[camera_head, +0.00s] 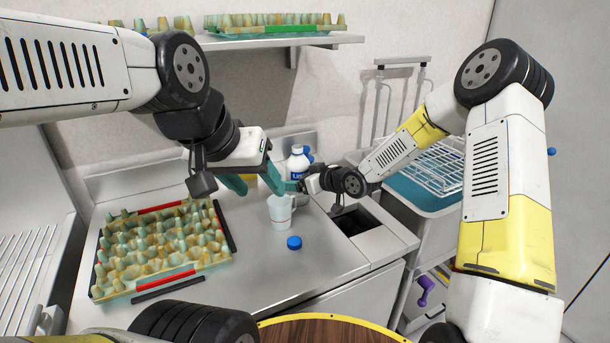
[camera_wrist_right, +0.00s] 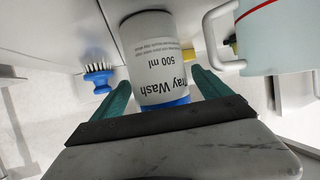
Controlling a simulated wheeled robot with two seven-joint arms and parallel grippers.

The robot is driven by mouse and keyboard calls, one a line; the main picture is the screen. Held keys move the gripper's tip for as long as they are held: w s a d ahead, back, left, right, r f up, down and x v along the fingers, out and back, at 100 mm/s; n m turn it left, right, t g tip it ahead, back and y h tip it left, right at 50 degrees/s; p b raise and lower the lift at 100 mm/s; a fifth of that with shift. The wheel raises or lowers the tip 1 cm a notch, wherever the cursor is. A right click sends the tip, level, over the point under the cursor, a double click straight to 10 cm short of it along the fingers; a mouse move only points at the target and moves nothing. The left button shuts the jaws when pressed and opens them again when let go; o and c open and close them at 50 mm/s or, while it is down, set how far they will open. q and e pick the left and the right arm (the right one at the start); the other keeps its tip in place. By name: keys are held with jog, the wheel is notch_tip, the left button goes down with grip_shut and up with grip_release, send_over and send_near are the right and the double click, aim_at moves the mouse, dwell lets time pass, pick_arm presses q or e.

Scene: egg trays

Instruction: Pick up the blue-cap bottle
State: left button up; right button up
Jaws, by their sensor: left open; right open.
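In the head view my right gripper (camera_head: 292,187) is just in front of the bottle, open. Contact cannot be told. My left gripper (camera_head: 252,182) is open and empty, left of the bottle and above the counter.
A white jug (camera_head: 281,213) stands close in front of the bottle; it also shows in the wrist view (camera_wrist_right: 285,40). A blue brush (camera_wrist_right: 98,78) is on the bottle's other side. An egg tray (camera_head: 160,250) lies left. A dark opening (camera_head: 352,222) is right.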

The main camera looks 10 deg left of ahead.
jog(key=c, duration=1.9)
grip_shut()
jog(key=shift+r, duration=0.2)
